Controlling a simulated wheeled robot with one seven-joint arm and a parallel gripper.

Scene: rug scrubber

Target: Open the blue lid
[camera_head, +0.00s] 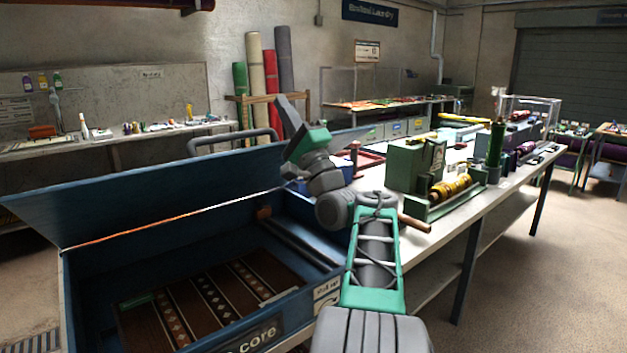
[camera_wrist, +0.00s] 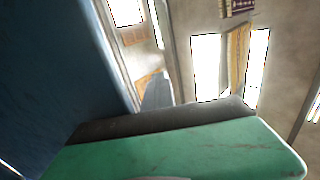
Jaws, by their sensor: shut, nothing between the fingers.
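The blue lid (camera_head: 150,190) is raised and tilted back from the blue box (camera_head: 72,300), whose inside is open to view. A patterned dark brown panel lies inside the box. My gripper (camera_head: 289,118), green with dark fingers, is shut and empty in front of the lid's right part, above the box's right end. In the wrist view my gripper (camera_wrist: 165,122) has a large blue surface, likely the lid (camera_wrist: 50,65), close on its left. Whether the fingers touch the lid cannot be told. My arm hides part of the box's right end.
A long white table (camera_head: 480,200) with a green machine (camera_head: 407,163) and rollers stands right of my arm. Rolled rugs (camera_head: 271,82) stand behind the lid. A wall bench (camera_head: 120,140) is at the back left. Bare floor (camera_head: 560,270) lies at the right.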

